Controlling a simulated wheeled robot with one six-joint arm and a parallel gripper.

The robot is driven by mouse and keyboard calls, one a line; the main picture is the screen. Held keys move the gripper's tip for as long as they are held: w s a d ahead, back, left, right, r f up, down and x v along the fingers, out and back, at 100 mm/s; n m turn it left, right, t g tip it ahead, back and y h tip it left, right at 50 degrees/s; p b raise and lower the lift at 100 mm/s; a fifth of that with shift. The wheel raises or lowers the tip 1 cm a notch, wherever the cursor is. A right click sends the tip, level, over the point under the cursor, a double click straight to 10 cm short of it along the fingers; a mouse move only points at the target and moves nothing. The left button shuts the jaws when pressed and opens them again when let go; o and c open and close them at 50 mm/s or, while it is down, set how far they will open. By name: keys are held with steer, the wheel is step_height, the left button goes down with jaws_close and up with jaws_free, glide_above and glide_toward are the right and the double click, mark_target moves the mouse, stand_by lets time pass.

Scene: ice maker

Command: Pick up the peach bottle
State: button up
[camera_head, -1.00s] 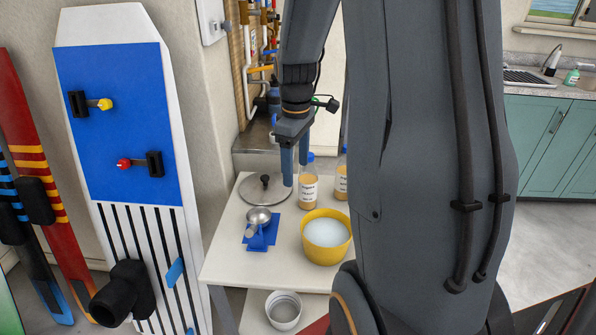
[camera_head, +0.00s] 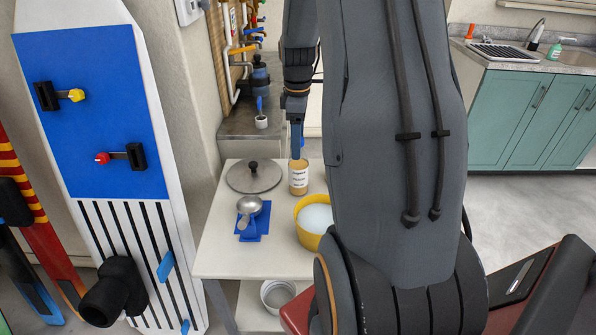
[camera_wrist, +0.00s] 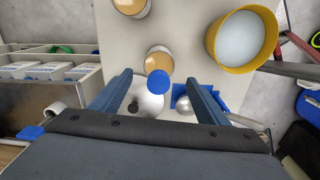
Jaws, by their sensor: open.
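A clear bottle of tan liquid (camera_head: 299,180) with a pale label stands on the white table. The label is too small to read. In the wrist view its blue cap (camera_wrist: 158,84) appears between my fingertips, with the tan body (camera_wrist: 159,61) just above it. My gripper (camera_head: 297,146) points down over this bottle and is open, with its two blue fingers (camera_wrist: 157,79) apart. I cannot tell whether they touch it. A second similar bottle (camera_wrist: 131,7) is cut off at the top of the wrist view. My arm hides it in the head view.
A yellow bowl (camera_head: 308,237) of pale contents stands in front of the bottle. A round metal lid (camera_head: 252,181) with a black knob lies left of it, with a metal scoop on a blue stand (camera_head: 252,225) in front. The table's front left is clear.

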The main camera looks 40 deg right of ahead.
mark_target(298, 167)
steer(key=shift+d+f+p, duration=0.15)
steer(key=shift+f+p, duration=0.6)
steer(key=shift+f, duration=1.7)
jaws_close()
